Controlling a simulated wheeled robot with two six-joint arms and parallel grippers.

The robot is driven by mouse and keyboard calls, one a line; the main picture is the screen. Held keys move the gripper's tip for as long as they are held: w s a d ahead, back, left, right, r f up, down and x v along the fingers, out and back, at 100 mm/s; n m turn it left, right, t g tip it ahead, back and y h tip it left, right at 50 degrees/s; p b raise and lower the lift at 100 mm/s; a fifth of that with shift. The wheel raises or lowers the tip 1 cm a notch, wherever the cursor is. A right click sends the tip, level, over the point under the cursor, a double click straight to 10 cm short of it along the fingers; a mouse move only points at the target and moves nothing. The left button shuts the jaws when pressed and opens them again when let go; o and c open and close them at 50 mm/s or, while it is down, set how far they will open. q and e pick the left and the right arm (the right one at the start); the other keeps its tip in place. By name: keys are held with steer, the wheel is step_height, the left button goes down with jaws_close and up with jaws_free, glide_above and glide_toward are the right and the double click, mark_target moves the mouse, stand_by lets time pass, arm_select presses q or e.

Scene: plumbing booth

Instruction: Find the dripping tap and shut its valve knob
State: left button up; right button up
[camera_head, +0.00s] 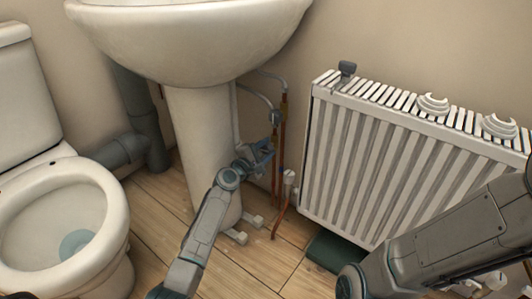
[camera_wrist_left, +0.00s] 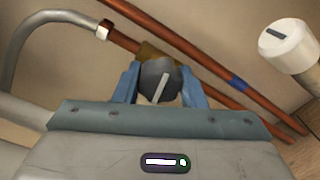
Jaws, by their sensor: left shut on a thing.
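My left gripper (camera_head: 264,149) reaches in beside the sink pedestal to the pipes behind it. In the left wrist view its blue fingers stand on both sides of a dark round valve knob (camera_wrist_left: 158,80) and are shut on it. The knob has a pale line on its face, slanted a little from upright. It sits on a brass body (camera_wrist_left: 152,54) at a copper pipe (camera_wrist_left: 195,55). In the head view the gripper mostly hides this knob. No tap spout or falling drop shows. My right arm comes in at the lower right; its gripper is out of the picture.
The sink pedestal (camera_head: 196,130) stands left of the gripper, with a toilet (camera_head: 108,215) further left. A white radiator (camera_head: 350,170) stands to the right. A white capped valve (camera_wrist_left: 288,48) is near the pipes. Wood floor (camera_head: 165,225) lies open between toilet and pedestal.

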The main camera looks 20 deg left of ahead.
arm_select(q)
steer(key=shift+f+m+b, duration=0.1)
steer(key=shift+m+b, duration=0.35)
steer(key=shift+m, duration=0.65)
steer(key=o, duration=1)
steer(key=shift+s, duration=0.1)
steer(key=shift+s+a, duration=0.15)
steer(key=shift+s, duration=0.1)
steer(key=p+v, duration=0.3)
steer(key=v, duration=0.7)
steer(key=shift+p, duration=0.35)
